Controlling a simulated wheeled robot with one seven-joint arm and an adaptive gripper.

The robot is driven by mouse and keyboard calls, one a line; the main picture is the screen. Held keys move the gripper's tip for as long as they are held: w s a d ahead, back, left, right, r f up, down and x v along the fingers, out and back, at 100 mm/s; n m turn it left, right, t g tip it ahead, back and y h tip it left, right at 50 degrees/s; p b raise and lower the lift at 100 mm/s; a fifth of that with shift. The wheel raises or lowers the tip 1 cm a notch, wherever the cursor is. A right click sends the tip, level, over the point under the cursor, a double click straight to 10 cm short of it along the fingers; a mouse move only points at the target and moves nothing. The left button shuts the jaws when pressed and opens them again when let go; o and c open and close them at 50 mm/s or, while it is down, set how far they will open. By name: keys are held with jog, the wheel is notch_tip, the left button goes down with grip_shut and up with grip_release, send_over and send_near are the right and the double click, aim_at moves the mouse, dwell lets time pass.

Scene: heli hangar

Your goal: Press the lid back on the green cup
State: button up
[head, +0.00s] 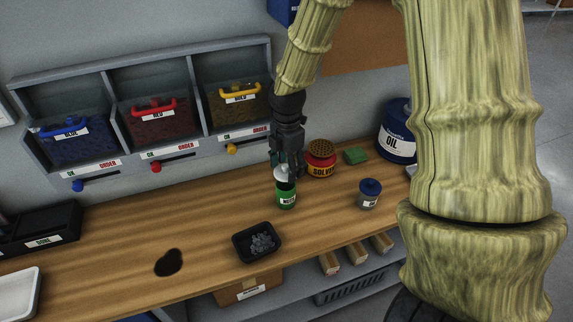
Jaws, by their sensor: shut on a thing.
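The green cup (287,200) stands upright on the wooden workbench (205,220), with a label on its front. My gripper (287,175) points down from above, right over the cup. It is shut on a pale lid (281,173) that shows just above the cup's dark top. The fingers partly hide the lid, and I cannot tell whether it touches the rim.
A red and yellow solvent can (321,158) stands close right of my gripper, with a green sponge (355,156) beyond. A small blue-lidded jar (369,194) is to the right. A black tray (240,256) of grey pieces lies in front. Bins (158,125) line the wall.

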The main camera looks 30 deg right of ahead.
jog(key=shift+f+b, duration=0.9)
jog(key=shift+f, duration=1.1)
jog(key=shift+r+p, duration=0.1)
jog(key=shift+p, duration=0.65)
jog(key=shift+f+p, duration=0.25)
jog(key=shift+p, duration=0.4)
dwell(1.8)
jog(key=o, duration=0.8)
jog(key=o, duration=0.3)
jog(key=shift+r, duration=0.1)
jog(key=shift+r+p, duration=3.3)
jog(key=shift+r, duration=0.15)
